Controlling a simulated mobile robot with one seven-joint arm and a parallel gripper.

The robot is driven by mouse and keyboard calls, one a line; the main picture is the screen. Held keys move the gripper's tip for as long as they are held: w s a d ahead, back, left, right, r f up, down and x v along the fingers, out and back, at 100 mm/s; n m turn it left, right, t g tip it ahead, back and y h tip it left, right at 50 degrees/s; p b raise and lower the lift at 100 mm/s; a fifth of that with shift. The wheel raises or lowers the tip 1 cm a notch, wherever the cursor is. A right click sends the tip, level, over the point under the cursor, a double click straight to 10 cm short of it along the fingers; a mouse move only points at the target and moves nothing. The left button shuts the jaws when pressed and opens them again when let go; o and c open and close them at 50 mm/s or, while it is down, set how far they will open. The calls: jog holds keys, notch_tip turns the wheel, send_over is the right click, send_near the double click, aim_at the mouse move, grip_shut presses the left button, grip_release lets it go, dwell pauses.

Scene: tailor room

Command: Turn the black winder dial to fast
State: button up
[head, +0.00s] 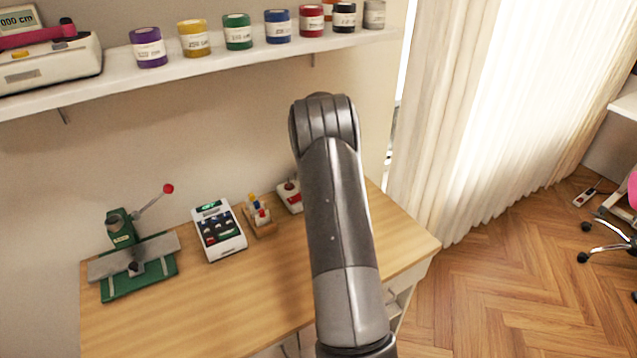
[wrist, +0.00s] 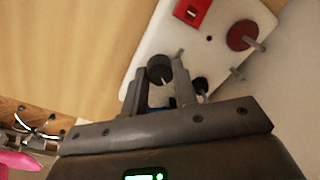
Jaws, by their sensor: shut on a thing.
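The winder is a white device (wrist: 215,55) in the wrist view, and its black dial (wrist: 159,66) sits near its lower left edge. My gripper (wrist: 158,72) has one finger on each side of this dial and is shut on it. A second, smaller black knob (wrist: 200,86) is to the right of the fingers. Any marks around the dial are too small or hidden to read. In the head view a white device with red on top (head: 289,196) shows partly beside my arm, and my gripper is hidden behind the arm.
The winder also carries a red block (wrist: 192,12) and a dark red disc (wrist: 242,35). On the wooden table (head: 150,325) are a green press (head: 138,278), a white keypad device (head: 218,231) and a small wooden holder (head: 259,220). A shelf (head: 110,86) with jars runs above.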

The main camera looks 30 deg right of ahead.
jog(key=shift+m, duration=2.1)
jog(key=o, duration=1)
notch_tip(320, 180, up, 11)
jog(key=shift+s, duration=0.2)
jog(key=shift+d+f, duration=0.1)
